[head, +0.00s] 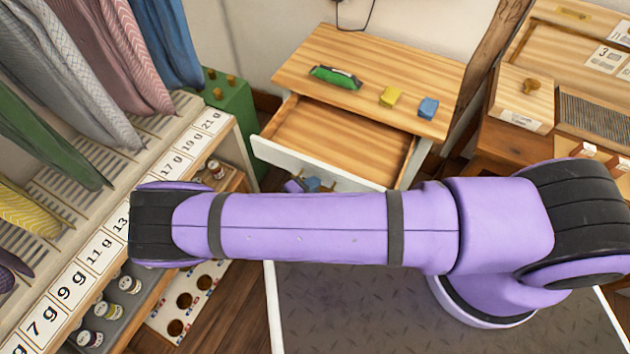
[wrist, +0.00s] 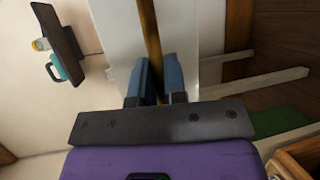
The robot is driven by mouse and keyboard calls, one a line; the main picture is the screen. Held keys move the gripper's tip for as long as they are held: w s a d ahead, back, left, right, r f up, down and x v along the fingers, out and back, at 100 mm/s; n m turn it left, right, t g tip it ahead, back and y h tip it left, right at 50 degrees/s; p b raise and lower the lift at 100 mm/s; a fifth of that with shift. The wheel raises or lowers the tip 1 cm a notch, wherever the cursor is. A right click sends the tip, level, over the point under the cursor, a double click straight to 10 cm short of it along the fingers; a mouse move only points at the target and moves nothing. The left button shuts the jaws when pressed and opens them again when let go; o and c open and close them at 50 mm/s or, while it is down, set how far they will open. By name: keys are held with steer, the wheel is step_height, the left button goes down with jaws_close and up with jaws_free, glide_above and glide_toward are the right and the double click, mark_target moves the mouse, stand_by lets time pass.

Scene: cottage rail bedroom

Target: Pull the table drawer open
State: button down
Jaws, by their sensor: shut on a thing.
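The wooden table (head: 430,75) stands against the back wall. Its drawer (head: 340,135) is pulled well out and looks empty inside; its white front (head: 285,160) faces me. My gripper (head: 310,185) is at the drawer front, partly hidden behind my purple arm in the head view. In the wrist view, the blue fingers of my gripper (wrist: 157,82) are shut on the brass handle (wrist: 150,35), a bar that runs across the white drawer front (wrist: 185,30).
A green object (head: 335,77), a yellow block (head: 390,96) and a blue block (head: 428,108) lie on the tabletop. A rail shelf with hanging cloths (head: 110,50) stands left, beside a green box (head: 228,105). A wooden cabinet (head: 485,135) stands right.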

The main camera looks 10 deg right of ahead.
steer(key=c, duration=1.2)
jaws_free()
steer(key=shift+a, duration=0.1)
steer(key=v, duration=1)
steer(key=shift+s+a+r, duration=0.1)
steer(key=shift+s+a, duration=0.15)
